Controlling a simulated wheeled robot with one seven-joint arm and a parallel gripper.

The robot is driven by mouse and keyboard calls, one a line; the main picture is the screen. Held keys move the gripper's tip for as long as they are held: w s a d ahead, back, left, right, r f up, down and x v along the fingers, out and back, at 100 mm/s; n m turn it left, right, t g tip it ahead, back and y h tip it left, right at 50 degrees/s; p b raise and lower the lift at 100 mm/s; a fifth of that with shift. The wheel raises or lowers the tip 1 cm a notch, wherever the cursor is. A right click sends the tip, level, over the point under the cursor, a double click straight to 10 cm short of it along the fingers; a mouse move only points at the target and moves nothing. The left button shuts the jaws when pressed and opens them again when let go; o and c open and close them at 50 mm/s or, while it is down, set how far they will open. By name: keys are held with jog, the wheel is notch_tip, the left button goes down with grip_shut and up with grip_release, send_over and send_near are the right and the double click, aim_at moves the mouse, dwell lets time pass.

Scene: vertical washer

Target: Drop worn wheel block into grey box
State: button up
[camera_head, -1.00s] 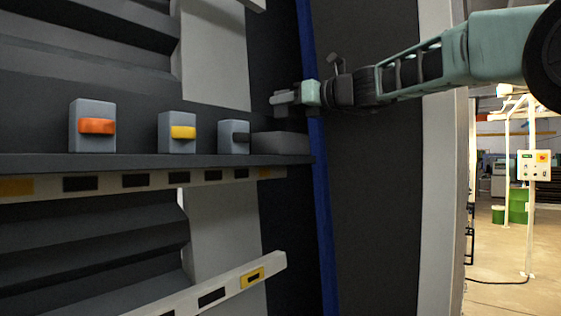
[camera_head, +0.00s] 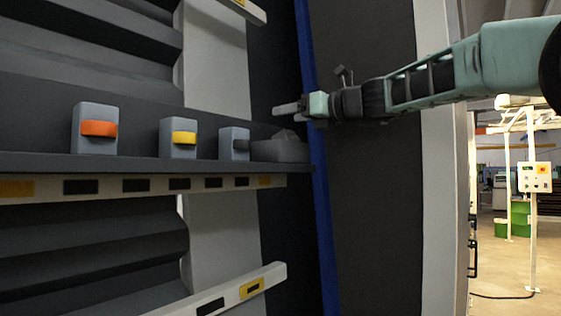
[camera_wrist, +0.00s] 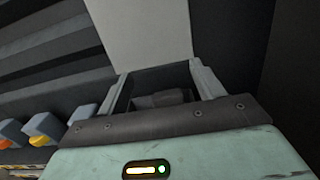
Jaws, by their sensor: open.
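The grey box (camera_head: 272,151) stands at the right end of the shelf, beside the blue strip. A dark block (camera_head: 284,135), which I take to be the worn wheel block, shows tilted above the box's rim and seems to rest in it. In the wrist view a dark block (camera_wrist: 165,98) shows in the gap beyond my fingers. My gripper (camera_head: 278,109) is open and empty, above the box and apart from the block. Both fingers show spread in the wrist view (camera_wrist: 164,85). The block's lower part is hidden by the box wall.
Grey blocks with an orange part (camera_head: 97,129), a yellow part (camera_head: 184,138) and a dark part (camera_head: 234,144) stand on the shelf (camera_head: 130,162) left of the box. The blue strip (camera_head: 314,160) runs close behind my gripper. White rails cross above and below.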

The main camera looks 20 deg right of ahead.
jog(key=b+v, duration=0.5)
jog(key=v, duration=1)
jog(key=shift+s+d, duration=0.2)
jog(key=shift+s, duration=0.05)
jog(key=s+a+f+n+g+h+b, duration=0.1)
jog(key=s+a+f+n+g+b, duration=0.15)
jog(key=a+f+n, duration=0.65)
jog(key=s+a+f+n+g+h+b, duration=0.1)
jog(key=a+f+g, duration=0.25)
jog(key=f, duration=1.15)
jog(key=s+a+f+n+g+h+b, duration=0.15)
jog(key=a+f+n+g, duration=0.35)
jog(key=f, duration=0.7)
jog(key=s+f+n+g+h+b, duration=0.1)
jog(key=s+f+n+h+b, duration=0.1)
jog(key=s+f+n, duration=0.8)
jog(key=s+f+n+g+h+b, duration=0.1)
jog(key=s+f+n+h, duration=0.3)
jog(key=s+f+n, duration=0.7)
notch_tip(320, 180, down, 7)
jog(key=shift+s+d+r+n+g+b, duration=0.15)
jog(key=shift+s+d+n+g+b, duration=0.2)
jog(key=shift+s+g, duration=0.65)
